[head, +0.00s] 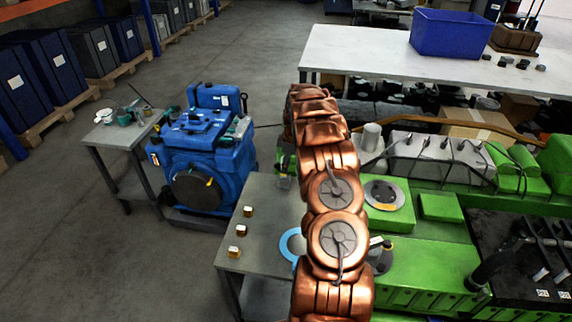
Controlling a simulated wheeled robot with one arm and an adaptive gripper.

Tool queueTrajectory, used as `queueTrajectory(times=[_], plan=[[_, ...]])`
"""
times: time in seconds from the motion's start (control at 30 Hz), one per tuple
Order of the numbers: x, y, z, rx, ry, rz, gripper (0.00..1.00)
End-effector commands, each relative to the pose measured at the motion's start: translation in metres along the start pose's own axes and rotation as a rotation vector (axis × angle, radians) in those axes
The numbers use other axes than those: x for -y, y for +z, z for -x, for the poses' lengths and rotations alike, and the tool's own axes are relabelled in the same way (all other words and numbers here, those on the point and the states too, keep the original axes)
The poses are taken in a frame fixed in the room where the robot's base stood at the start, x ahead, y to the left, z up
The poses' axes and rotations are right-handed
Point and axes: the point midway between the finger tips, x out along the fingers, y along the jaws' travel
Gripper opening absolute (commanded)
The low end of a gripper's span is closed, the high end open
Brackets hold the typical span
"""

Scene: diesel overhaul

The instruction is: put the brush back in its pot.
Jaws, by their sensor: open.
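I cannot make out the brush for certain. A small white pot-like thing (104,115) stands on the grey side table at the left, but it is too small to tell whether it is the brush's pot. My copper arm rises through the middle of the head view and hides part of the bench and the green engine behind it. My gripper cannot be seen; the far end of the arm bends away at the top.
A grey bench (268,195) holds several small brown blocks and a blue ring (291,245), partly behind my arm. A green engine (425,255) fills the right. A blue engine (205,150) stands left. A white table (375,50) bears a blue bin (452,35).

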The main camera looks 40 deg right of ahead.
Motion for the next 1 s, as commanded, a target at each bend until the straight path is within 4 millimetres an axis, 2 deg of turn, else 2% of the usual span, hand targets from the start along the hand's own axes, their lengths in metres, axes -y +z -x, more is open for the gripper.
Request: queueTrajectory(times=[0.23, 0.7, 0.83, 1.0], plan=[[-0.001, -0.001, 0.014, 0.000, 0.001, 0.000, 0.45], [-0.001, -0.001, 0.099, -0.002, 0.003, 0.001, 0.45], [-0.001, -0.001, 0.114, 0.000, 0.002, 0.002, 0.45], [-0.001, -0.001, 0.122, 0.000, 0.002, 0.001, 0.45]])
